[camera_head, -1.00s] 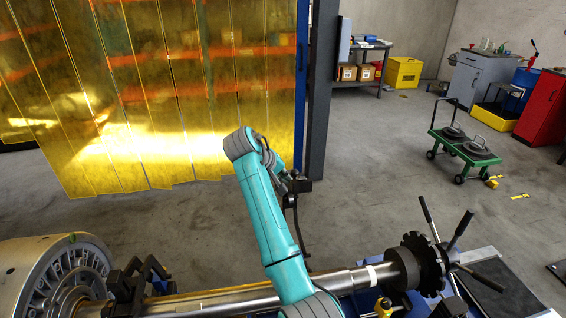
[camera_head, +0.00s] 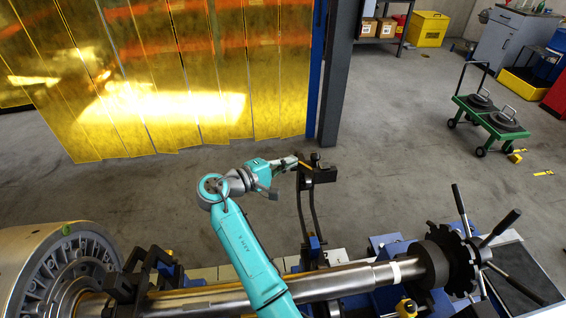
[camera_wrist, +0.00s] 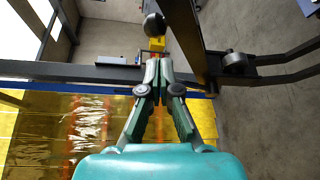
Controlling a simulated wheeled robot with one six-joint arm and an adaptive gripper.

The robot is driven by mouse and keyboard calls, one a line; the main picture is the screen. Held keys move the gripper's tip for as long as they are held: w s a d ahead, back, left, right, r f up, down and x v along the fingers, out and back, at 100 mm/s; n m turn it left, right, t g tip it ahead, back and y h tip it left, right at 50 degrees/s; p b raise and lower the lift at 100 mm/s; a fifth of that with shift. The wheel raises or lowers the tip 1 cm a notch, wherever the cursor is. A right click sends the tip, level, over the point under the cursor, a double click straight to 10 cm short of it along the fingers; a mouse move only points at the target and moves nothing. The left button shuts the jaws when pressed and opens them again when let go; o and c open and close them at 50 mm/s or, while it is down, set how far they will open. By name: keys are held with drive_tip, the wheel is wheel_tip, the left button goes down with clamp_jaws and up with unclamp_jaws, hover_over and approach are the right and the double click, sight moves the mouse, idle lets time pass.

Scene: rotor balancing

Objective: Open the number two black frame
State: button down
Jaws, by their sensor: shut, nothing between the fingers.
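A black frame (camera_head: 319,174) stands raised beside the rotor shaft (camera_head: 335,284). Its two curved bars rise from a blue-based support, with a dark block across the top. In the wrist view its black bar (camera_wrist: 188,40) runs beside the fingertips, with a round dark knob at the upper left. My gripper (camera_head: 297,161) is shut and empty next to the top of this frame; I cannot tell whether it touches. It also shows in the wrist view (camera_wrist: 155,72). Another black frame (camera_head: 128,285) sits over the shaft at the left. No number is readable on either frame.
A large grey motor-like housing (camera_head: 55,275) is at the lower left. A black hub with several handles (camera_head: 463,258) is at the shaft's right end. A yellow strip curtain (camera_head: 170,80) and dark post (camera_head: 336,85) stand behind. A green cart (camera_head: 490,120) stands on open floor.

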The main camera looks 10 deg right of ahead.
sight(311, 169)
drive_tip(key=shift+x, duration=3)
drive_tip(key=shift+s+r+m+h, duration=0.15)
drive_tip(key=shift+s+r+m, duration=0.2)
drive_tip(key=shift+s, duration=0.8)
drive_tip(key=shift+s+r+m+h, duration=0.15)
drive_tip(key=shift+s+m, duration=0.25)
drive_tip(key=shift+s, duration=0.8)
drive_tip(key=shift+s+r+m+h, duration=0.1)
drive_tip(key=shift+s+r+m, duration=0.25)
drive_tip(key=shift+s, duration=0.8)
